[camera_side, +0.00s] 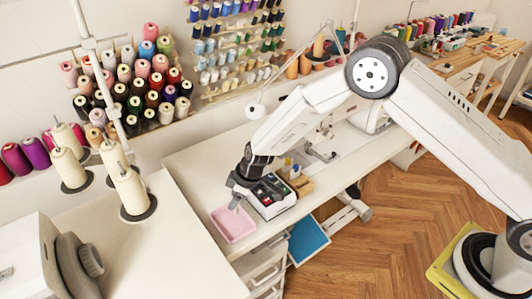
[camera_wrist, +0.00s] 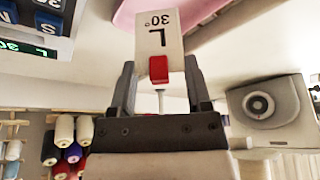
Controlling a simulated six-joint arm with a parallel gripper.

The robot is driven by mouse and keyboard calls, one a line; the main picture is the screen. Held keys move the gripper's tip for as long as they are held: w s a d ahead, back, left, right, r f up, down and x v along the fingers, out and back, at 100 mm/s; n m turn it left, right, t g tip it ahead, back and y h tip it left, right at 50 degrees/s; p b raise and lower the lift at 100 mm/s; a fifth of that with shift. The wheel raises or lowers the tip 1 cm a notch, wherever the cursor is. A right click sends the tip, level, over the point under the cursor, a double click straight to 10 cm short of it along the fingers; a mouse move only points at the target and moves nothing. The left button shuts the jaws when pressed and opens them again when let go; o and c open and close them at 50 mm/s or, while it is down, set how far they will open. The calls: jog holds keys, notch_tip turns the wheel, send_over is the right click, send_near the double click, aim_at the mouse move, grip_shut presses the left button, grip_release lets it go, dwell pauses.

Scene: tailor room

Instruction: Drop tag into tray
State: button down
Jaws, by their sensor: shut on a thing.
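The tag (camera_wrist: 157,35) is a white piece marked "L 30°" with a red block on it. In the wrist view it sits between the fingertips of my gripper (camera_wrist: 160,72), which is shut on it. The side view shows my gripper (camera_side: 236,203) low at the pink tray (camera_side: 236,232), over its back part. The tag is too small to make out clearly there. In the wrist view part of the pink tray (camera_wrist: 200,14) shows behind and beside the tag. I cannot tell whether the tag touches the tray.
A box with dark compartments (camera_side: 287,203) stands close to the right of the tray. Thread cones (camera_side: 131,190) stand on the table at left. A sewing machine (camera_side: 322,152) is farther back. The white tabletop left of the tray (camera_side: 187,200) is clear.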

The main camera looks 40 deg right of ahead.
grip_release()
jog(key=shift+r, duration=0.15)
jog(key=v, duration=0.7)
jog(key=shift+r, duration=0.2)
dwell(0.3)
jog(key=shift+s+d, duration=0.15)
jog(key=shift+d, duration=0.05)
